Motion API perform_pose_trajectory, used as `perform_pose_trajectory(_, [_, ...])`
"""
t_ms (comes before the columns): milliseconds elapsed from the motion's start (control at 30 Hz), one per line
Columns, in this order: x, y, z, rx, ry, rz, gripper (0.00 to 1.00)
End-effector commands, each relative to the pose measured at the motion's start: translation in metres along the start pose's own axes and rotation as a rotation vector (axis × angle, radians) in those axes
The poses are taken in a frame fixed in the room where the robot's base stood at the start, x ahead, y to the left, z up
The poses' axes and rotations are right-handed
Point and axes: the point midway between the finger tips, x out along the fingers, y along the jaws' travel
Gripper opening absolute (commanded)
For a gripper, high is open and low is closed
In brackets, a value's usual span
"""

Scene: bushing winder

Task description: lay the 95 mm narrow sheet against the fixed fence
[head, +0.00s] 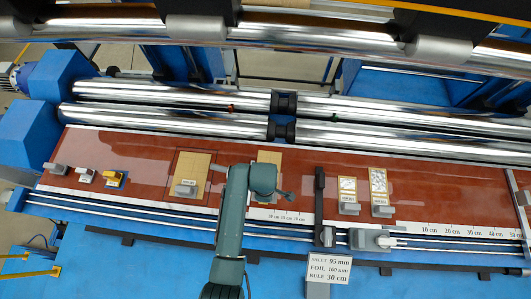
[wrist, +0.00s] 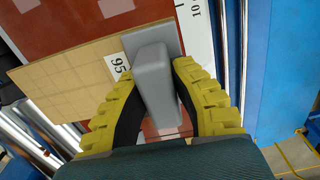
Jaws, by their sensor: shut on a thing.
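The narrow tan gridded sheet (head: 270,157) lies on the red-brown table, partly hidden by my arm. In the wrist view the sheet (wrist: 70,75) carries a white label reading 95. My gripper (wrist: 155,85) is shut on the grey block handle (wrist: 152,70) at the sheet's end, with a yellow finger on each side. In the head view my arm mostly hides the gripper and handle. The fixed fence, taken to be the dark upright bar (head: 319,195), stands right of the sheet, with a strip of bare table between them.
A wider tan sheet (head: 193,165) with a grey handle lies to the left. Two patterned pieces (head: 347,188) (head: 378,184) lie right of the bar.

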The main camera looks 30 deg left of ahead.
Motion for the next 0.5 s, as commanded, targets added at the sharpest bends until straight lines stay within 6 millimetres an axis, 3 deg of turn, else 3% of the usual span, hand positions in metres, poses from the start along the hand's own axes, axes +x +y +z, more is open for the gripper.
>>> perform_pose_trajectory(400, [0.0, -0.001, 0.0, -0.028, 0.0, -0.002, 0.0])
perform_pose_trajectory(500, [0.009, -0.001, 0.0, -0.027, 0.0, -0.002, 0.0])
